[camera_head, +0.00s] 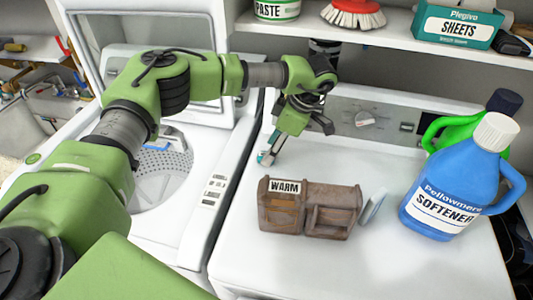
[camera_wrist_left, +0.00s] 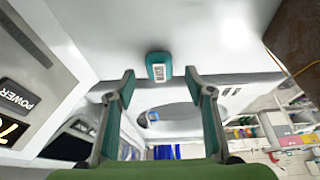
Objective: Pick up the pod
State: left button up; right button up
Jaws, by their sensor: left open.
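A small teal pod with a white label (camera_wrist_left: 158,66) lies on the white machine top. In the left wrist view it is centred just beyond and between the fingertips of my left gripper (camera_wrist_left: 160,84). The two fingers are apart, with nothing held between them. In the head view my left gripper (camera_head: 274,143) reaches down to the machine top, near its left edge. A teal and white bit at its tip there looks like the pod (camera_head: 265,158), partly covered by the fingers. My right gripper is not in view.
A brown wooden caddy labelled WARM (camera_head: 305,208) stands close to the right of my left gripper. A blue softener jug (camera_head: 445,190) stands farther right, before a green jug (camera_head: 448,127). An open washer drum (camera_head: 165,178) is to the left. A shelf (camera_head: 385,38) overhangs the back.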

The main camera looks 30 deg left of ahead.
pick_arm(q)
jog(key=shift+x, duration=1.25)
jog(key=c, duration=1)
